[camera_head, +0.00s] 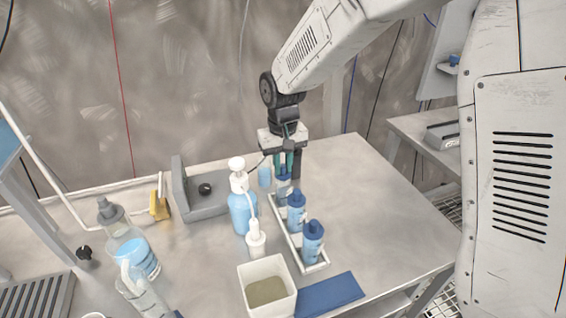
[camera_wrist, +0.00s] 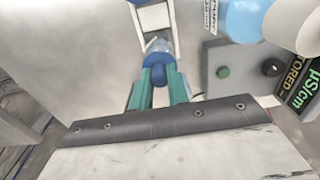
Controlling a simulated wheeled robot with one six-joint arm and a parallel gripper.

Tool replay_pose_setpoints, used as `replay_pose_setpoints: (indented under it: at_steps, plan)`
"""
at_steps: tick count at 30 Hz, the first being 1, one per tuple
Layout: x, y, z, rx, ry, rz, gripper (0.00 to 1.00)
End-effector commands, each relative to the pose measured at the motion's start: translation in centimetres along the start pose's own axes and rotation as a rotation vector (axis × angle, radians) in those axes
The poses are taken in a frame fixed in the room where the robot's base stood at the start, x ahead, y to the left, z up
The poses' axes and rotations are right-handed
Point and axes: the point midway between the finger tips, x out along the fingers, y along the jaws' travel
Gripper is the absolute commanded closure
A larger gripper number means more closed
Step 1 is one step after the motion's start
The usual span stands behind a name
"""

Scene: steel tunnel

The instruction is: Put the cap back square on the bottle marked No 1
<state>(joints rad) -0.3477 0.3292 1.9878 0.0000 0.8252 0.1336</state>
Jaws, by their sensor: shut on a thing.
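My gripper (camera_head: 290,165) points down over the far end of a narrow white rack (camera_head: 291,244). Its teal fingers are shut on a blue cap (camera_wrist: 158,70), at the far bottle (camera_head: 284,188). In the wrist view the clear bottle body (camera_wrist: 158,44) shows just beyond the cap. I cannot tell whether the cap is seated or square on the neck. The middle bottle (camera_head: 296,216) and the near bottle (camera_head: 312,246) stand upright in the rack with blue caps on. The number marks are too small to read.
A blue pump bottle (camera_head: 240,212) and a small white-topped bottle (camera_head: 256,243) stand close left of the rack. A grey instrument (camera_head: 215,205) sits behind them. A white bin (camera_head: 267,276) and blue mat (camera_head: 330,293) lie in front. The bench right of the rack is clear.

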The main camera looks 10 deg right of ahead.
Motion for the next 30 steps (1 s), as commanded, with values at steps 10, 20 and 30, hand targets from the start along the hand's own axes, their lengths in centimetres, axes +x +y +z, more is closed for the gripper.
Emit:
replay_pose_setpoints:
  at_steps: [10, 20, 30]
  plan:
    - [0.0, -0.01, -0.02, 0.0, 0.001, 0.0, 1.0]
    - [0.0, -0.01, -0.02, 0.0, 0.0, 0.0, 0.58]
    - [0.0, -0.01, -0.02, 0.0, 0.0, 0.0, 0.29]
